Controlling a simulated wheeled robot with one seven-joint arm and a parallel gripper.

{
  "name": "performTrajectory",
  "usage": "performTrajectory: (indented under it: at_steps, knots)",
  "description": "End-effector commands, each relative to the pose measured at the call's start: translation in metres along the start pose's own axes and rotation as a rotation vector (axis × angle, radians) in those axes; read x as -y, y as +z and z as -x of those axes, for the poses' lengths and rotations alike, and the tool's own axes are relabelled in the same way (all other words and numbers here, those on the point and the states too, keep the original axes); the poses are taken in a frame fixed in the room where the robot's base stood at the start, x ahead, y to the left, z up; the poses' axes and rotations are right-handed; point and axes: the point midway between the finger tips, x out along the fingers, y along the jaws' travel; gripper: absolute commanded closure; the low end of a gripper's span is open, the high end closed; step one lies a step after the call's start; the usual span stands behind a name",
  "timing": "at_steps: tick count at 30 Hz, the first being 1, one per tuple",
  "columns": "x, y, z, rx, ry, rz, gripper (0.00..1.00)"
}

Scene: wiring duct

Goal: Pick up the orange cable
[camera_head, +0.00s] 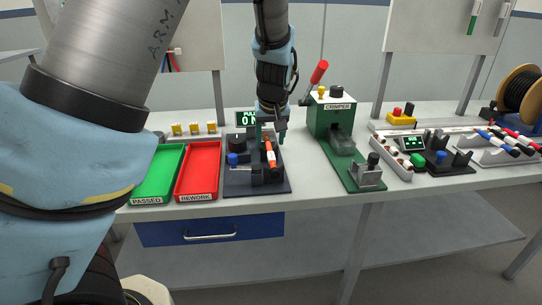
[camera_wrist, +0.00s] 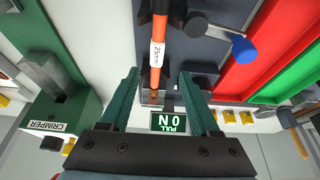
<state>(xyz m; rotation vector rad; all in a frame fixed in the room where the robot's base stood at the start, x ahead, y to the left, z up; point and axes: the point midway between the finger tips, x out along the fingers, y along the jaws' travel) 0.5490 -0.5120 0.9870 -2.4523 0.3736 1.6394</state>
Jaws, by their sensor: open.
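The orange cable (camera_head: 271,158) has a white label and lies in a dark pull-test fixture (camera_head: 279,187) on the bench. In the wrist view the cable (camera_wrist: 160,28) runs from the top edge down to a bare copper end, and its label reads something like 25mm. My gripper (camera_head: 270,139) points down over the far part of the fixture, at the cable's far end. Its green fingers (camera_wrist: 164,78) are open, one on each side of the cable's end in the picture. I cannot tell how far they are above it, and no contact shows.
A green PASSED tray (camera_head: 155,172) and a red REWORK tray (camera_head: 198,170) stand left of the fixture. The fixture's blue-knobbed lever (camera_head: 233,159) is close by. A green crimper (camera_head: 331,118) with a red-handled lever stands right. A display (camera_head: 246,118) stands behind.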

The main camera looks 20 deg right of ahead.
Motion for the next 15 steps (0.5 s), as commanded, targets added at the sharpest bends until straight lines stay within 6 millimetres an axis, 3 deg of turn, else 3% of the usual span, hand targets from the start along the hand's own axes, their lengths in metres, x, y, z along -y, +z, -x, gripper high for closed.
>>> performTrajectory:
  at_steps: [7, 15]
  knots:
    - [-0.001, 0.000, -0.016, 0.001, -0.001, 0.000, 0.38]
    - [-0.005, 0.003, -0.052, 0.002, -0.002, 0.000, 0.38]
